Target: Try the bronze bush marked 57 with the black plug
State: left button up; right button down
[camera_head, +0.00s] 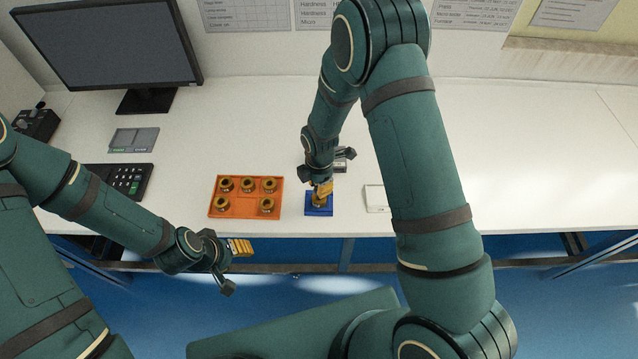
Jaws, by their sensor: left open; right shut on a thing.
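An orange tray (246,198) holds several bronze bushes, three in the back row and two at the front corners; its front middle place is empty. Their marks are too small to read. My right gripper (321,194) points down over a small blue block (328,210), shut on what looks like a bronze bush (319,202) at the block's top. The fingers partly hide it, and I cannot tell whether it is fully seated. I cannot make out the black plug. My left gripper (236,267) is open and empty, in front of the table edge, below the tray.
A white tile (376,198) lies right of the blue block. A small grey item (340,167) is partly hidden behind my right gripper. A keypad (125,181), a grey flat device (133,140) and a monitor (110,45) stand at left. The table's right side is clear.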

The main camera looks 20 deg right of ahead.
jog(key=shift+f+b, duration=0.35)
jog(key=shift+f, duration=0.05)
dwell(0.5)
jog(key=shift+r, duration=0.1)
dwell(1.1)
dwell(0.3)
jog(key=shift+b, duration=0.4)
dwell(2.0)
jog(key=shift+r, duration=0.35)
dwell(1.0)
jog(key=shift+r+p, duration=1.25)
jog(key=shift+r, duration=0.7)
